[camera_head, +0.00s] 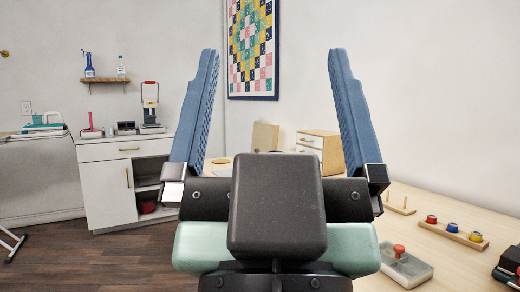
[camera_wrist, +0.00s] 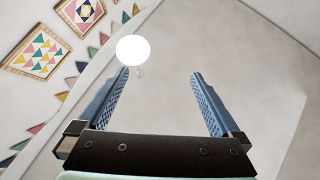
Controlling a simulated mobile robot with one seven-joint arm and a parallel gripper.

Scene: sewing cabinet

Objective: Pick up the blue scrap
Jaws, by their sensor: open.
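My gripper (camera_head: 272,80) is raised in front of the head camera, its two blue ridged fingers pointing up and spread wide apart. It is open, with nothing between the fingers. In the wrist view my gripper (camera_wrist: 160,75) points toward the ceiling and upper wall, empty. I do not see a blue scrap in either view. The gripper and its dark body hide the middle of the table in the head view.
A wooden table (camera_head: 455,262) runs along the right. It bears a grey divided tray (camera_head: 413,272), a rack of colored spools (camera_head: 453,234) and a small drawer box (camera_head: 322,150). A white cabinet (camera_head: 108,190) with an open shelf stands at left.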

